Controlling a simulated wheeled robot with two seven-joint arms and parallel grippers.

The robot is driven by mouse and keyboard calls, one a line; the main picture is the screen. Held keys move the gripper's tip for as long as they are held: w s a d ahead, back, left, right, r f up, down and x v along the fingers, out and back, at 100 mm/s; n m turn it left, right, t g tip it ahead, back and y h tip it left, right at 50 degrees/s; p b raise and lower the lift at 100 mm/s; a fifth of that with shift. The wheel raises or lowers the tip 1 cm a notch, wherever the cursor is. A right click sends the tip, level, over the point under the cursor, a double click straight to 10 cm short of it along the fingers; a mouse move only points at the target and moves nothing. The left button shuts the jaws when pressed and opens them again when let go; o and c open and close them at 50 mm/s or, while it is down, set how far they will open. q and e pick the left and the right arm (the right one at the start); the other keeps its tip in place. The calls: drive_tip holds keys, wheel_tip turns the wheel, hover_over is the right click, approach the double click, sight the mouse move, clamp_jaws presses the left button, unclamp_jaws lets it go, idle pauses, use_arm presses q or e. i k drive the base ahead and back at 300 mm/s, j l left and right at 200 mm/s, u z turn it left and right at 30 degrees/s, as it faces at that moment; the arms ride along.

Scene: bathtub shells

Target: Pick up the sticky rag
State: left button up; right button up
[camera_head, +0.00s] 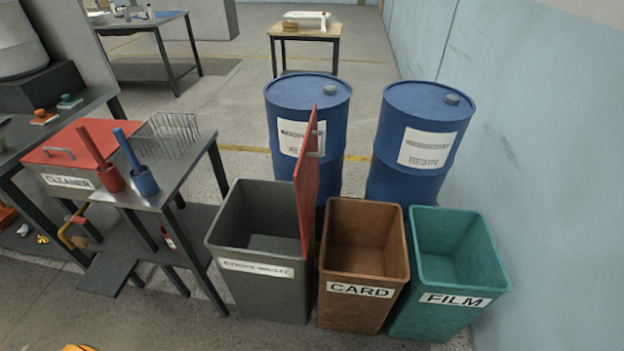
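I cannot make out a sticky rag for certain in the head view. A grey bin (262,294) has a label that is hard to read and seems to say sticky waste. Its red lid (307,180) stands upright at its right side, and the part of its inside that shows looks empty. A small orange patch (78,348) is cut off at the bottom edge, and I cannot tell what it is. Neither of my grippers is in view.
A brown CARD bin (364,312) and a teal FILM bin (440,318) stand right of the grey bin. Two blue drums (355,171) (409,182) stand behind. The left table holds a red-lidded CLEANER box (62,180), brushes and a wire rack (172,134).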

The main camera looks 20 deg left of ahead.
sight(43, 239)
drive_tip(key=u, duration=2.65)
drive_tip(key=i+j+u, duration=0.15)
drive_tip(key=i, duration=0.15)
drive_tip(key=i+j+u, duration=0.2)
drive_tip(key=i+u, duration=0.2)
drive_tip(key=i, duration=1.6)
